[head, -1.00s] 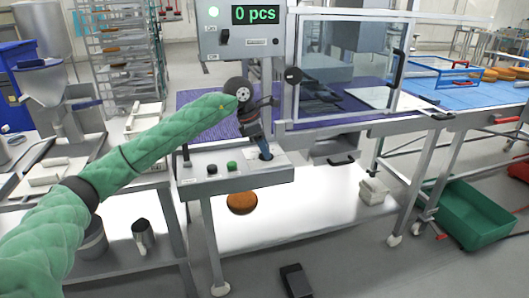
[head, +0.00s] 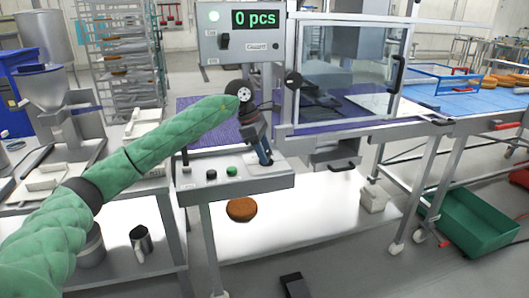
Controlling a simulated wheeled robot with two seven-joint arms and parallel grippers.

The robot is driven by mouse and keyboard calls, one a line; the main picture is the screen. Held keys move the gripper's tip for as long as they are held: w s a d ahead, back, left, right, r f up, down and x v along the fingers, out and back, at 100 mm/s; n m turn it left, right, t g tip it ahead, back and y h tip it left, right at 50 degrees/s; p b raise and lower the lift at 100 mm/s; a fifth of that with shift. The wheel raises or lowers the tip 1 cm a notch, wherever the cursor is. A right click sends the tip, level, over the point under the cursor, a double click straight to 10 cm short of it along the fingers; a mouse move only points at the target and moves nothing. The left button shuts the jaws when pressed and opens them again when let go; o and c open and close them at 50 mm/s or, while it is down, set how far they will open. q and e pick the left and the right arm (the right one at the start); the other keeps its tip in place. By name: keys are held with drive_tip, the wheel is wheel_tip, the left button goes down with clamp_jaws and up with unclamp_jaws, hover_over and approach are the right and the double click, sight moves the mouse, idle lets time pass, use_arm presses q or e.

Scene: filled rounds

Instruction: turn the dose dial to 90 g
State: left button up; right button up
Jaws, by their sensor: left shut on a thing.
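The control panel (head: 200,178) is a grey console with several buttons on its left part and a pale plate on its right. My left gripper (head: 265,158) reaches down onto that plate from above, tilted, and is shut on the dose dial. The dial is mostly hidden by the fingers, and I cannot read its scale or pointer. The display (head: 255,18) above reads 0 pcs. My right gripper is not in the head view.
A brown round (head: 242,209) lies on the white lower shelf (head: 300,222) under the console. A clear-windowed guard (head: 345,70) stands to the right of the arm. A green crate (head: 485,225) is on the floor at right.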

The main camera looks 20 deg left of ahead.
use_arm(q)
drive_tip(key=o, duration=1)
drive_tip(key=shift+a+r, duration=0.3)
drive_tip(key=shift+r, duration=0.2)
drive_tip(key=shift+a+r+b, duration=0.35)
drive_tip(key=shift+a+r, duration=0.45)
drive_tip(key=shift+a, duration=0.1)
drive_tip(key=a, duration=1)
drive_tip(key=shift+s+b, duration=0.35)
drive_tip(key=shift+s, duration=0.05)
drive_tip(key=shift+a, duration=0.4)
